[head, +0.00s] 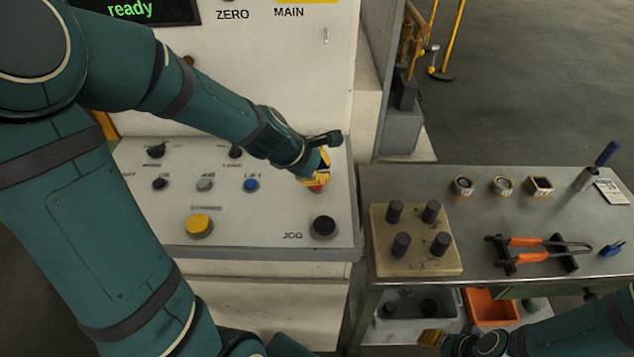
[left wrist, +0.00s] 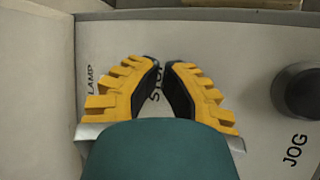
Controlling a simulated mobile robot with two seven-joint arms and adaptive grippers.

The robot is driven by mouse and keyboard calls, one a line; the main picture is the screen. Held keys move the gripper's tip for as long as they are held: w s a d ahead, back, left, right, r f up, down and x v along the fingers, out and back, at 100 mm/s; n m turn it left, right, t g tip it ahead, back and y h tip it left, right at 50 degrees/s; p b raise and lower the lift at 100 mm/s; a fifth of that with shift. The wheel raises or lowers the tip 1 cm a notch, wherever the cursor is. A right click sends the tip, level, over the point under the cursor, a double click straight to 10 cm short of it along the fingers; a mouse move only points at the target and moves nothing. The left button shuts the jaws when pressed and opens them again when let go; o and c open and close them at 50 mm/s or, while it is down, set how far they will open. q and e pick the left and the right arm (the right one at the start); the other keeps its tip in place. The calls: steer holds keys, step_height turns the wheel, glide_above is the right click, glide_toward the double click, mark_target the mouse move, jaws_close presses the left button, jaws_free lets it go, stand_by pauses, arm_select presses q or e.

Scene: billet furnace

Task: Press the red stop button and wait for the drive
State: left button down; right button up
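The red stop button (head: 317,188) sits at the right of the sloped control panel. Only part of its red edge shows in the head view, under the fingers of my left gripper (head: 320,170). The fingers are right over the button; I cannot tell whether they touch it or press it down. In the left wrist view my left gripper (left wrist: 162,66) has its yellow fingers a little apart, with the STOP lettering visible between them and the button out of sight. My right gripper (head: 432,338) is low at the right, mostly hidden, with a yellow fingertip showing.
The black JOG button (head: 323,227) is close to the stop button. A yellow button (head: 200,225), a blue button (head: 250,185) and several knobs share the panel. The display (head: 135,10) reads "ready". A metal bench (head: 480,205) with tongs (head: 537,250) stands to the right.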

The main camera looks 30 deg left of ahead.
arm_select(q)
steer(key=shift+f, duration=0.15)
stand_by(0.4)
steer(key=shift+r+p, duration=0.75)
steer(key=shift+r, duration=0.1)
step_height(320, 180, up, 5)
steer(key=p, duration=0.5)
stand_by(0.7)
